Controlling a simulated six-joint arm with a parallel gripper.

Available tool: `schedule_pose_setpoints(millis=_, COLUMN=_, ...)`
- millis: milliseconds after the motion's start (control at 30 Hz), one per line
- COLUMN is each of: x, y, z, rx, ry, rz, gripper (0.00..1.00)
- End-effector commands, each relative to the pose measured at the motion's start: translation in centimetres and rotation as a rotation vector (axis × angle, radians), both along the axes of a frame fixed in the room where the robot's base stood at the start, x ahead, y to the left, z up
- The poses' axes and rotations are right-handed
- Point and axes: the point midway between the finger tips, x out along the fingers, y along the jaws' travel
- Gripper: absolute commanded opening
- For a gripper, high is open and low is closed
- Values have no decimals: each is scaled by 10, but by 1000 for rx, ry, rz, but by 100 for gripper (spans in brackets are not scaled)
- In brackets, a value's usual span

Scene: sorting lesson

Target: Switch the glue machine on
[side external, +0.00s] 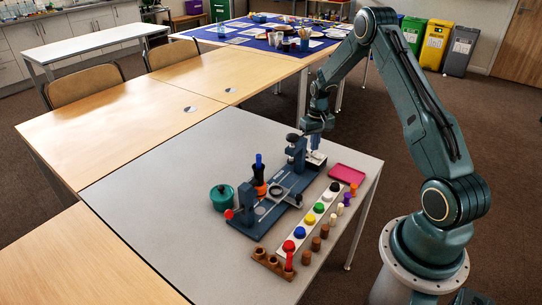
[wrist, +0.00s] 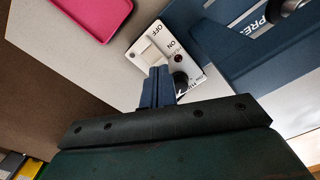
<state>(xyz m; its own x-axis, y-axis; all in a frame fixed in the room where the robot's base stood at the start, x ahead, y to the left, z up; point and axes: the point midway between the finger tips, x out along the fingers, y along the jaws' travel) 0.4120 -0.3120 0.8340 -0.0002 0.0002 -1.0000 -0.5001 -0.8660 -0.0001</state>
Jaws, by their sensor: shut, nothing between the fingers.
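The glue machine (side external: 262,226) is a dark blue-grey bench device on the grey table. In the wrist view its blue body (wrist: 220,60) carries lettering, partly cut off. A white switch plate (wrist: 136,57) marked OFF and ON is beside it, with a pale switch (wrist: 153,57), a small dark red lamp (wrist: 178,57) and a black round part partly hidden by my fingers. My gripper (wrist: 160,70) is shut and empty, its fingertips over the plate's lower edge. Contact cannot be told. In the side view my gripper (side external: 316,138) is at the machine's far end.
A pink tray (side external: 347,174) lies right of the machine. A white strip of coloured knobs (side external: 309,219) and several loose pegs lie along the near side. A green pot (side external: 222,197) stands left. The table's left part is clear.

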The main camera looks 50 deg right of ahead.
Motion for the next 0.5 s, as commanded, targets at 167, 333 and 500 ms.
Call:
schedule_pose_setpoints(millis=167, x=0, y=0, z=-4, rx=1, ry=1, rz=0, gripper=0)
schedule_pose_setpoints(millis=333, x=0, y=0, z=-7, rx=1, ry=1, rz=0, gripper=0)
schedule_pose_setpoints(millis=500, x=0, y=0, z=-10, rx=0, ry=0, rz=0, gripper=0)
